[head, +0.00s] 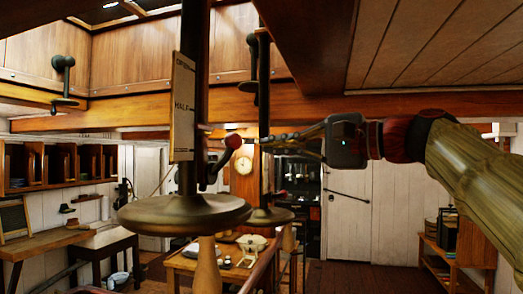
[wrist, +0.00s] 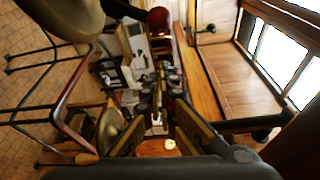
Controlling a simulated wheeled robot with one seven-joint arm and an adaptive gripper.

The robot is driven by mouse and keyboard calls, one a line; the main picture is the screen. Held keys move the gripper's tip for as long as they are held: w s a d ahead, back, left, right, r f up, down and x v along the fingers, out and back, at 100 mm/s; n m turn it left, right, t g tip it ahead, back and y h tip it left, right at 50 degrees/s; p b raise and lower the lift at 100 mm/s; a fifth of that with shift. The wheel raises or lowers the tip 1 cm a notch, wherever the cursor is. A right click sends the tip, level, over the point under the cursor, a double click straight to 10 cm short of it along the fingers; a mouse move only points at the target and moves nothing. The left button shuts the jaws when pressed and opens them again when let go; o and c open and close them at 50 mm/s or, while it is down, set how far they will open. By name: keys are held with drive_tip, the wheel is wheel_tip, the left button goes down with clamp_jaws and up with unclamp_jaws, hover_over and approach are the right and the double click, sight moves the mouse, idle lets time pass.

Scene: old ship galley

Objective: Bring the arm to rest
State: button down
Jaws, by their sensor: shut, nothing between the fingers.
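My gripper (head: 262,139) reaches in from the right in the head view, held level in mid-air. Its fingers are together with nothing between them. In the wrist view my gripper (wrist: 160,92) points away from the camera. A red ball knob (head: 233,141) on a dark post lies just left of the fingertips in the head view. In the wrist view the red knob (wrist: 158,18) shows above the fingertips, apart from them in the picture.
A round brass disc (head: 184,214) on the post hangs close on the left. A second dark post (head: 263,100) stands behind the fingers. A wooden beam (head: 350,108) runs above my arm. A cluttered table (head: 190,263) stands below. Shelves (head: 428,262) are at the right.

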drive_tip(key=w+d+f+h, duration=0.15)
drive_tip(key=d+f, duration=0.25)
drive_tip(key=f, duration=0.4)
drive_tip(key=d+f+h+b, duration=0.1)
drive_tip(key=d+f+h, duration=0.25)
drive_tip(key=f, duration=0.45)
drive_tip(key=w+d+f+h, duration=0.1)
drive_tip(key=d+f+h, duration=0.1)
drive_tip(key=d+f, duration=0.45)
drive_tip(key=s+f+n+g+h+b, duration=0.1)
drive_tip(key=s+f+n+h+b, duration=0.1)
drive_tip(key=s+f, duration=0.7)
drive_tip(key=s+a+f+n+g+h+b, duration=0.1)
drive_tip(key=s+f+b, duration=0.4)
drive_tip(key=f, duration=1.7)
drive_tip(key=s+f+n+g+h+b, duration=0.3)
drive_tip(key=s+f+n+h+b, duration=0.1)
drive_tip(key=s+f, duration=0.9)
wheel_tip(320, 180, down, 3)
drive_tip(key=shift+s+a+r+n, duration=0.2)
drive_tip(key=shift+a+n, duration=0.1)
drive_tip(key=shift+n, duration=0.5)
